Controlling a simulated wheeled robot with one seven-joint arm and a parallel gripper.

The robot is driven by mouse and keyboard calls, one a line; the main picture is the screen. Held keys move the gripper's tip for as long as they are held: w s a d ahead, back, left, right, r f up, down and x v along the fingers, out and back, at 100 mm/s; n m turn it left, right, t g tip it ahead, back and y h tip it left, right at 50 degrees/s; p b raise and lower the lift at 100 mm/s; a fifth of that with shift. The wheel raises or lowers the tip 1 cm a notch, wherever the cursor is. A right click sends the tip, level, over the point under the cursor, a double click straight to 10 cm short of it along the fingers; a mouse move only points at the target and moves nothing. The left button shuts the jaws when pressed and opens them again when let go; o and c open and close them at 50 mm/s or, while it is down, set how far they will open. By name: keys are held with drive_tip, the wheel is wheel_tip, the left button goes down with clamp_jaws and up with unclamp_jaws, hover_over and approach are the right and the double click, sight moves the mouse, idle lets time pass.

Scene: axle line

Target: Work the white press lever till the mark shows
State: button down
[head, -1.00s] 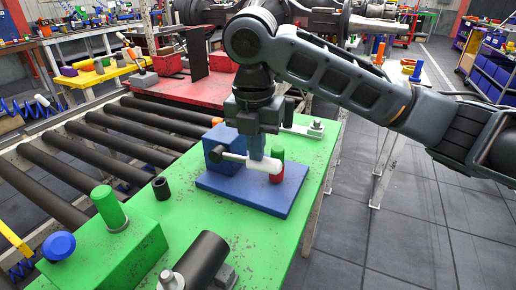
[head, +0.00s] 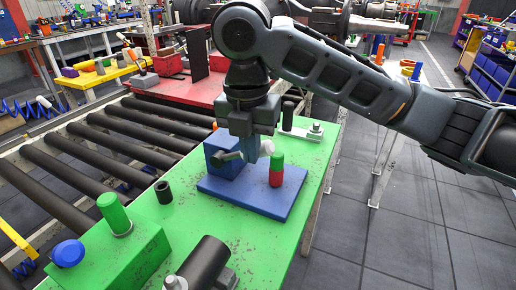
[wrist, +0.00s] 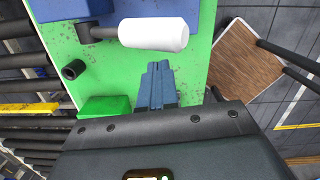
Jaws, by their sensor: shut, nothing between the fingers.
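The press stands on a blue base plate (head: 245,198) with a blue block (head: 222,153) at its left. Its lever has a dark arm (head: 231,156) and a white handle (head: 267,147), partly hidden behind my fingers in the head view. The handle shows whole in the wrist view (wrist: 153,33). A red post with a green top (head: 277,168) stands on the plate, right of the handle. My gripper (head: 250,156) is shut and empty beside the handle. In the wrist view its fingertips (wrist: 158,66) sit just below the handle in the picture, apparently apart from it. I cannot make out a separate mark.
The press is on a green table (head: 180,215). A black cylinder (head: 205,262), a green block with a green knob (head: 115,212) and a small dark socket (head: 163,191) stand nearer. A metal bracket (head: 305,132) lies behind. A roller conveyor (head: 85,170) runs along the left.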

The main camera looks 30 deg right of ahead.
drive_tip(key=r, duration=0.5)
drive_tip(key=shift+s+a+r, duration=0.2)
drive_tip(key=shift+r, duration=0.15)
idle(0.5)
